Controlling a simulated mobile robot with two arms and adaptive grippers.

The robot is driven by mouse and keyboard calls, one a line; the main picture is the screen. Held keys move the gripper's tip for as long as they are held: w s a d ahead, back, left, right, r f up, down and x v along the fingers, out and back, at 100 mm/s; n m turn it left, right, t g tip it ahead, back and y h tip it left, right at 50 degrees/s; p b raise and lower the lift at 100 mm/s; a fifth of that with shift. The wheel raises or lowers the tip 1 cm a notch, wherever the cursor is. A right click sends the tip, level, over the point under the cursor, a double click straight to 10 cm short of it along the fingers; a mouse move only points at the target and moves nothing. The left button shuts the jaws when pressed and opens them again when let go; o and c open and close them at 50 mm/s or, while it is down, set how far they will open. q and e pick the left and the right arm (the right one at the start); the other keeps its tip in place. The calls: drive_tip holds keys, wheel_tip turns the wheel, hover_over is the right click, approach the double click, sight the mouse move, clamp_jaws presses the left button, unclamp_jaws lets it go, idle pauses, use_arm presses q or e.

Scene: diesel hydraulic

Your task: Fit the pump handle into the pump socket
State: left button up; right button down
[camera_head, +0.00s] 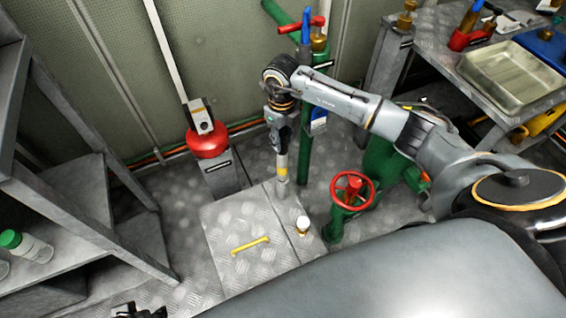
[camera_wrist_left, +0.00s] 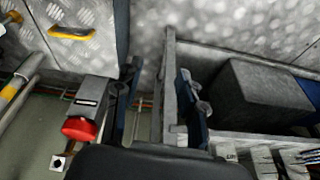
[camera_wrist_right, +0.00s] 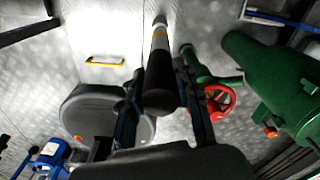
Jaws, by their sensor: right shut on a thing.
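My right gripper (camera_head: 277,112) is shut on the pump handle (camera_head: 282,168), a grey rod with a yellow band. It hangs nearly upright above the floor plates. In the right wrist view the handle's dark near end (camera_wrist_right: 159,100) lies between the fingers. A red dome (camera_head: 208,142) on a grey post carries a pale block with a dark hole (camera_head: 203,122), which looks like the pump socket. The handle is to its right, apart from it. The red dome also shows in the left wrist view (camera_wrist_left: 81,129). My left gripper (camera_wrist_left: 158,105) is open and empty.
A red valve wheel (camera_head: 352,189) on green pipework stands right of the handle. A yellow grab bar (camera_head: 250,245) and a small white-topped piece (camera_head: 302,224) are on the floor plates. Grey shelving (camera_head: 75,185) is at left, a bench with a metal tray (camera_head: 515,78) at right.

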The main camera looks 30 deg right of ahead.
sight(282, 131)
drive_tip(key=shift+r, duration=0.2)
drive_tip(key=shift+r+p, duration=0.3)
drive_tip(key=shift+p, duration=0.05)
drive_tip(key=shift+r+p, duration=0.35)
drive_tip(key=shift+r, duration=0.1)
drive_tip(key=shift+r+p, duration=0.35)
drive_tip(key=shift+r, duration=0.1)
use_arm(q)
drive_tip(key=s+x, duration=0.1)
drive_tip(key=x, duration=0.7)
drive_tip(key=shift+s+f, duration=0.15)
drive_tip(key=shift+f, duration=0.5)
use_arm(e)
drive_tip(key=shift+r, duration=0.35)
use_arm(q)
drive_tip(key=shift+d+f+p, duration=0.15)
drive_tip(key=shift+f+p, duration=0.05)
drive_tip(key=shift+p, duration=0.1)
use_arm(e)
drive_tip(key=shift+r, duration=0.1)
